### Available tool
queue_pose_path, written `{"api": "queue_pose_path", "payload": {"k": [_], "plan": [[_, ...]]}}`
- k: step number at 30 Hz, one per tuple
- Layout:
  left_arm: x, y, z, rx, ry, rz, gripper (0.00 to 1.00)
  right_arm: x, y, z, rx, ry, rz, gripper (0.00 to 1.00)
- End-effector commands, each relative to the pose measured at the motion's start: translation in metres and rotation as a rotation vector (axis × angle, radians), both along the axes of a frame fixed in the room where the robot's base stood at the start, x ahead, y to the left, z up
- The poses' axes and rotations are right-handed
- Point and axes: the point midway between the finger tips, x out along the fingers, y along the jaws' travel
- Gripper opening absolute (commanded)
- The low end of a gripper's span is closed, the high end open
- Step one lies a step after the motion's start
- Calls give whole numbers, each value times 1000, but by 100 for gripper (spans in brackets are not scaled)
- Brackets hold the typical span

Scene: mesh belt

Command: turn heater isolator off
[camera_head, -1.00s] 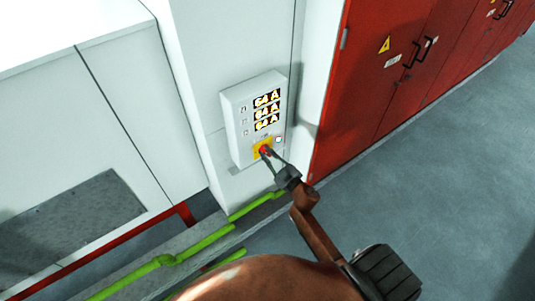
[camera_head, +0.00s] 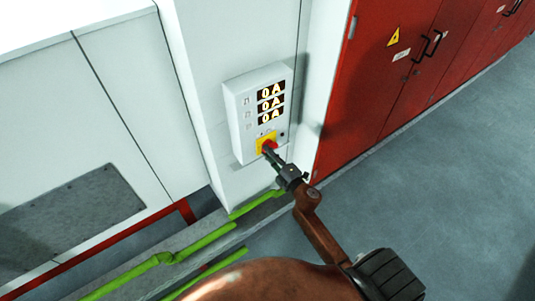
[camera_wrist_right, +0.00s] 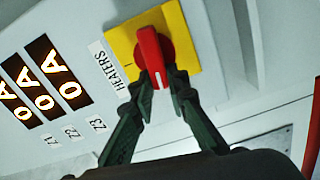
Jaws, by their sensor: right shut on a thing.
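The heater isolator is a red rotary handle (camera_head: 268,146) on a yellow square plate (camera_head: 262,138), low on a white wall box (camera_head: 240,125). In the right wrist view the red handle (camera_wrist_right: 151,48) has a white mark on its end and sits beside a "HEATERS" label (camera_wrist_right: 112,64). My right gripper (camera_head: 274,155) is at the handle; in the wrist view its two fingers (camera_wrist_right: 158,80) close on the handle's marked end from both sides. Three displays (camera_head: 270,103) read 0 A. My left gripper is not in view.
The box hangs on a white column beside white cabinets (camera_head: 130,95). Red cabinets (camera_head: 385,85) with black handles stand to the right. Green pipes (camera_head: 205,244) run low below the box. Grey floor (camera_head: 440,160) is clear to the right.

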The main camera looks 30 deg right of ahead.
Motion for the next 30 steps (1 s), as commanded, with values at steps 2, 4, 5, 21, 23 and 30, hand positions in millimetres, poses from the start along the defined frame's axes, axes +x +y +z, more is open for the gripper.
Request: {"api": "queue_pose_path", "payload": {"k": [2,4,5,21,23,30], "plan": [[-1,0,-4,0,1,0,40,0,1,-4,-43,-1,1,0],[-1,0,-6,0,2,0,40,0,1,-5,-76,-3,1,0],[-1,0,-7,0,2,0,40,-1,1,-5,-88,-4,1,0],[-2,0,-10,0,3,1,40,-1,1,-6,-160,-9,1,0],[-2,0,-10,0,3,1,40,-1,1,-6,-160,-9,1,0],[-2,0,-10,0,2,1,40,-1,1,-6,-159,-9,0,22]]}}
